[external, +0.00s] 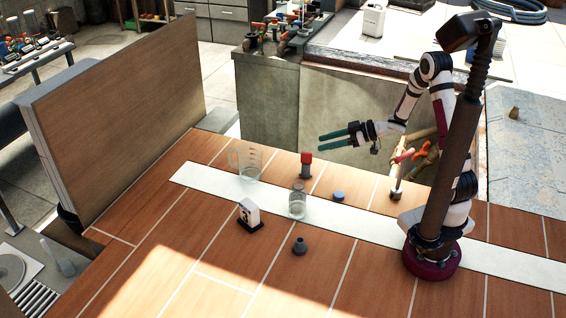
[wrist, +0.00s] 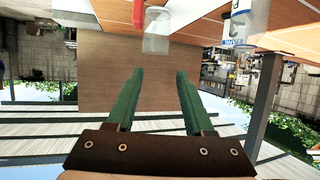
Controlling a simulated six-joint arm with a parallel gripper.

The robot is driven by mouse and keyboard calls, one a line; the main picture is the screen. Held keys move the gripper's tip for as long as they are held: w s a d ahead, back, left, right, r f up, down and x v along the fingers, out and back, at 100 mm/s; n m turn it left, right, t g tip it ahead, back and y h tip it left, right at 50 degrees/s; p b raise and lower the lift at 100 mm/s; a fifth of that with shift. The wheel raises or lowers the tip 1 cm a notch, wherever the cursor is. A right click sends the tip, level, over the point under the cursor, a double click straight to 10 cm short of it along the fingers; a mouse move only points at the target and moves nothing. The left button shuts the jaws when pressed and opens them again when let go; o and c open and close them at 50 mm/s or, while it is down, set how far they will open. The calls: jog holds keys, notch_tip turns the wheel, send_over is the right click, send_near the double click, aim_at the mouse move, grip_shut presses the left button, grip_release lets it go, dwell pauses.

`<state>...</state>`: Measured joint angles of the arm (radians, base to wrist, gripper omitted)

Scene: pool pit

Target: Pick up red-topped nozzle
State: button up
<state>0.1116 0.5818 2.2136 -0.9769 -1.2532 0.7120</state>
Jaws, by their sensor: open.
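The red-topped nozzle (external: 306,165) stands upright on the wooden table, a grey body under a red cap. In the wrist view, which looks upside down, a red part (wrist: 138,13) at the top edge appears to be its cap, mostly cut off. My gripper (external: 325,140) is open, its two teal fingers level and pointing left, with nothing between them. In the external view it appears above and slightly right of the nozzle, apart from it. In the wrist view the fingers of my gripper (wrist: 160,75) are spread.
A clear measuring jug (external: 246,163) stands left of the nozzle and a glass jar (external: 297,201) in front. A blue cap (external: 338,196), a grey cone-like piece (external: 300,246) and a black-and-white block (external: 250,216) lie nearby. A tall wooden panel (external: 115,110) rises at left.

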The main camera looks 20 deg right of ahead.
jog(key=w+d+f+m, duration=0.1)
jog(key=w+d+f, duration=0.1)
jog(key=d, duration=0.1)
send_near(306, 165)
jog(key=w+r, duration=0.1)
jog(key=shift+t, duration=0.3)
jog(key=x, duration=1.2)
jog(key=shift+a, duration=0.2)
jog(key=shift+r, duration=0.1)
grip_shut()
